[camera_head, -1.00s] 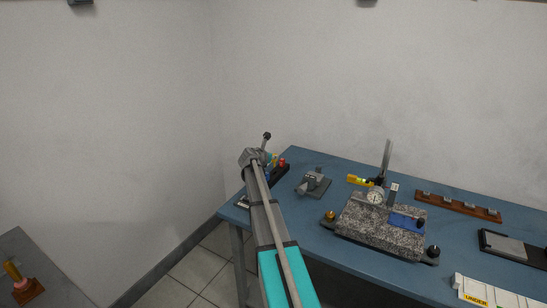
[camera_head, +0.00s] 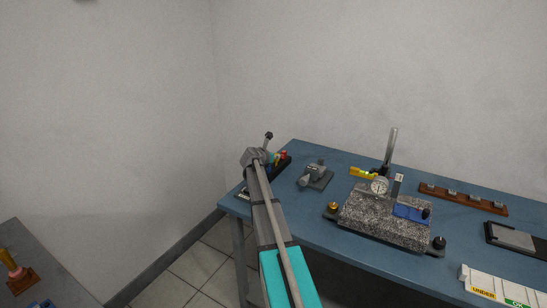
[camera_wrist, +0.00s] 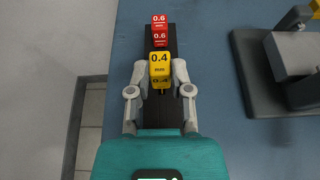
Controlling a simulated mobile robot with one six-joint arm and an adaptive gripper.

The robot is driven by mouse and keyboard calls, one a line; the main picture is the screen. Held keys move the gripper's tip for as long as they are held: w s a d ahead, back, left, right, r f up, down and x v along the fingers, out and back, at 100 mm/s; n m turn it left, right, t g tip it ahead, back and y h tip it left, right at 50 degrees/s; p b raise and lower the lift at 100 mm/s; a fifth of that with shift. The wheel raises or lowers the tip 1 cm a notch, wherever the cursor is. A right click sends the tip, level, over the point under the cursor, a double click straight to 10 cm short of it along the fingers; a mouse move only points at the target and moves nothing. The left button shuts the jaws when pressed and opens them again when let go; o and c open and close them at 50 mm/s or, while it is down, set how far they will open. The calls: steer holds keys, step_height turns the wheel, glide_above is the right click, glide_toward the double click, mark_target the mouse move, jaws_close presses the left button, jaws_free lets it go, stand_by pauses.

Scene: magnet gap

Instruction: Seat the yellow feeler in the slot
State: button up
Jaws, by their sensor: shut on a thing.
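The yellow feeler, a block marked 0.4 mm (camera_wrist: 160,65), sits between the fingers of my gripper (camera_wrist: 160,82) in the wrist view. My gripper is shut on it. A red feeler marked 0.6 mm (camera_wrist: 159,38) stands just beyond it in a long black rack (camera_wrist: 160,120). I cannot tell whether the yellow feeler's lower end is inside a slot of the rack or above it; the block hides this. In the head view the red feeler (camera_head: 283,155) and the yellow one (camera_head: 277,159) show small at the table's left end, partly behind my wrist.
On the blue table (camera_head: 300,220), a grey vise-like fixture (camera_head: 315,176) stands right of the rack. A wall is behind.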

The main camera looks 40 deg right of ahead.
steer(key=shift+f+b, duration=0.55)
steer(key=shift+f, duration=0.25)
steer(key=shift+f, duration=0.2)
stand_by(0.8)
steer(key=o, duration=0.9)
steer(key=c, duration=0.5)
steer(key=shift+r, duration=0.1)
steer(key=shift+r+p, duration=2.05)
steer(key=shift+r, duration=0.15)
